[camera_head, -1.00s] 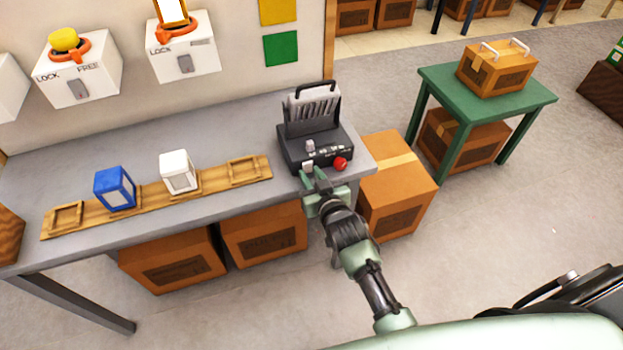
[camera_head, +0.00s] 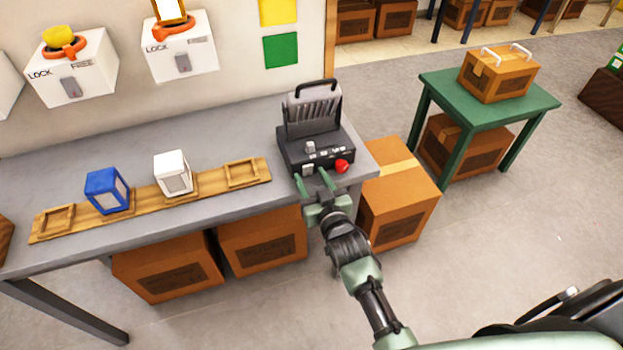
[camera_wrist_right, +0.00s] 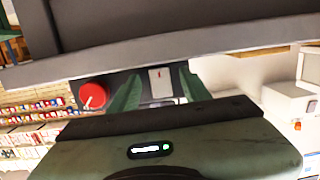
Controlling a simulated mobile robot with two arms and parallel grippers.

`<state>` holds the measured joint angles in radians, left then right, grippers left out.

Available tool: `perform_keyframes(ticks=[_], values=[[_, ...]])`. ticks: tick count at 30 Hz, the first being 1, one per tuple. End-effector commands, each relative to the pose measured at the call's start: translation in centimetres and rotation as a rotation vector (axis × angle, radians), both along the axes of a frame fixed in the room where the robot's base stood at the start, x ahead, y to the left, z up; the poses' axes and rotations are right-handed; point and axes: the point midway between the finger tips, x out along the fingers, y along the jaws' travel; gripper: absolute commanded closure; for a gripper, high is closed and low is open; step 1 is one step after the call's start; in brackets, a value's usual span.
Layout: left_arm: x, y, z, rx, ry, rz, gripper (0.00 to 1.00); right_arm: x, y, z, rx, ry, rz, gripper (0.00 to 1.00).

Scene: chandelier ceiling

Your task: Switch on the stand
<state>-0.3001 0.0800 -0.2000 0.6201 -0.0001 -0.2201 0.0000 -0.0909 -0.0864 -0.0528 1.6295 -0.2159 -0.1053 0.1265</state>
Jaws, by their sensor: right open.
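The stand is a black device (camera_head: 318,150) with a dark handle, a slotted upright back, small switches and a red knob (camera_head: 342,166) on its front. It stands at the right end of the grey table. My right gripper (camera_head: 312,178) is open just in front of it, its green fingers pointing at the front face. A white switch (camera_head: 308,168) sits near the fingertips. In the right wrist view a white switch plate (camera_wrist_right: 161,82) shows between the two fingers, with the red knob (camera_wrist_right: 93,96) beside them. Contact cannot be told. My left gripper is not in view.
A wooden rack (camera_head: 145,205) with a blue cube (camera_head: 104,190) and a white cube (camera_head: 172,173) lies on the grey table (camera_head: 110,155). Cardboard boxes stand under and beside it.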

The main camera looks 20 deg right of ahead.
Motion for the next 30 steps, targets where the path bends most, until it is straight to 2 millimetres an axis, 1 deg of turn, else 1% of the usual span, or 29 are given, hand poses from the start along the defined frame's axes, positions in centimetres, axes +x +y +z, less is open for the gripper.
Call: perform_keyframes(ticks=[2, 5, 12, 16, 20, 30], values=[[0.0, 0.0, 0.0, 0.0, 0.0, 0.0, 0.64, -0.3, 0.0, 0.0, 0.0, 0.002, 0.0, 0.53], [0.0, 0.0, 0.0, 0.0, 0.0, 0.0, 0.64, -1.4, -0.1, 0.0, 0.0, 0.002, 0.0, 0.53], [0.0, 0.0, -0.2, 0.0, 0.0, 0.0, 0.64, -5.5, -0.2, 0.6, 0.0, 0.002, 0.0, 0.53], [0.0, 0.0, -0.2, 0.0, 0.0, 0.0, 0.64, -7.0, -0.2, 0.8, 0.0, 0.001, 0.0, 0.53], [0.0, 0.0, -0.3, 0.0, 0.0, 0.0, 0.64, -7.7, -0.2, 1.0, 0.0, 0.0, 0.0, 0.53], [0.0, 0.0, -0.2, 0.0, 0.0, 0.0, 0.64, -7.7, -0.3, 1.0, 0.0, 0.0, 0.0, 0.53]])
